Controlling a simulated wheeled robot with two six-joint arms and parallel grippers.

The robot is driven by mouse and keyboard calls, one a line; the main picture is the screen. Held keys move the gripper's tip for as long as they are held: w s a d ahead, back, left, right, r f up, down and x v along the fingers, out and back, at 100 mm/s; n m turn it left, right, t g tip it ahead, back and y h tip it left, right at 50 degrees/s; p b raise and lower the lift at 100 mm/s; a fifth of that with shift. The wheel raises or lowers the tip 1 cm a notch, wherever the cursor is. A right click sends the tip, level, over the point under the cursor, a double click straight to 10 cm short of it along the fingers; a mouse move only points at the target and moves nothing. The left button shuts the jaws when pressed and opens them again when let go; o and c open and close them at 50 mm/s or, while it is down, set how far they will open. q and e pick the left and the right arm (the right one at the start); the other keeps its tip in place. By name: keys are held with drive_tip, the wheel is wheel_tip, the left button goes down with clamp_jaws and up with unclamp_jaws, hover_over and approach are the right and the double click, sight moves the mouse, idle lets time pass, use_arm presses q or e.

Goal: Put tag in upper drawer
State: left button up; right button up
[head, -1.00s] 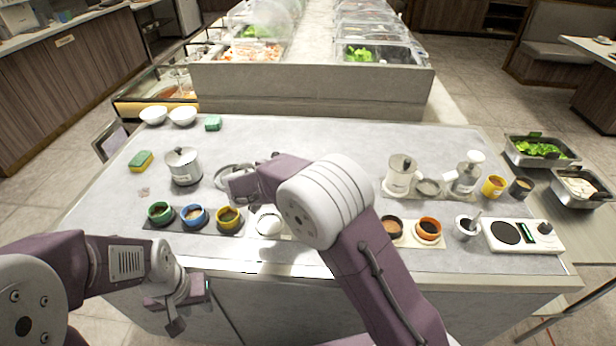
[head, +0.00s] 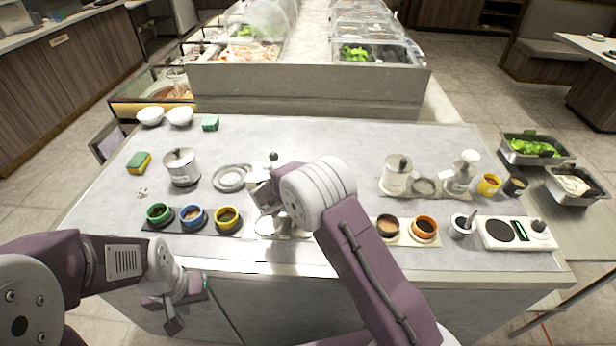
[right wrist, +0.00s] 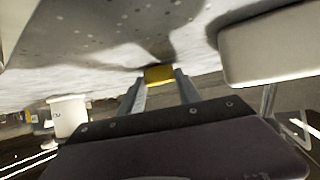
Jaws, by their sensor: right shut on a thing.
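A small yellow piece (right wrist: 158,75), which may be the tag, sits between the fingertips of my right gripper (right wrist: 158,84) in the right wrist view. That gripper is shut on it. In the head view my right gripper (head: 264,205) is over the middle of the counter, near a white bowl (head: 268,224), and the yellow piece cannot be made out there. My left gripper (head: 188,304) hangs in front of the counter, its fingers apart and empty. The counter front (head: 270,300) shows a dark seam; I cannot make out the upper drawer or whether it is open.
Green, blue and yellow-rimmed cups (head: 193,217) stand at the left front. Sauce cups (head: 424,228), a mortar (head: 461,226) and a scale (head: 517,233) are at the right. The back middle is clear.

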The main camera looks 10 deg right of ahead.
drive_tip(key=shift+f+b, duration=0.2)
drive_tip(key=shift+b, duration=0.1)
drive_tip(key=o, duration=1.3)
drive_tip(key=shift+o, duration=0.2)
drive_tip(key=shift+r, duration=0.15)
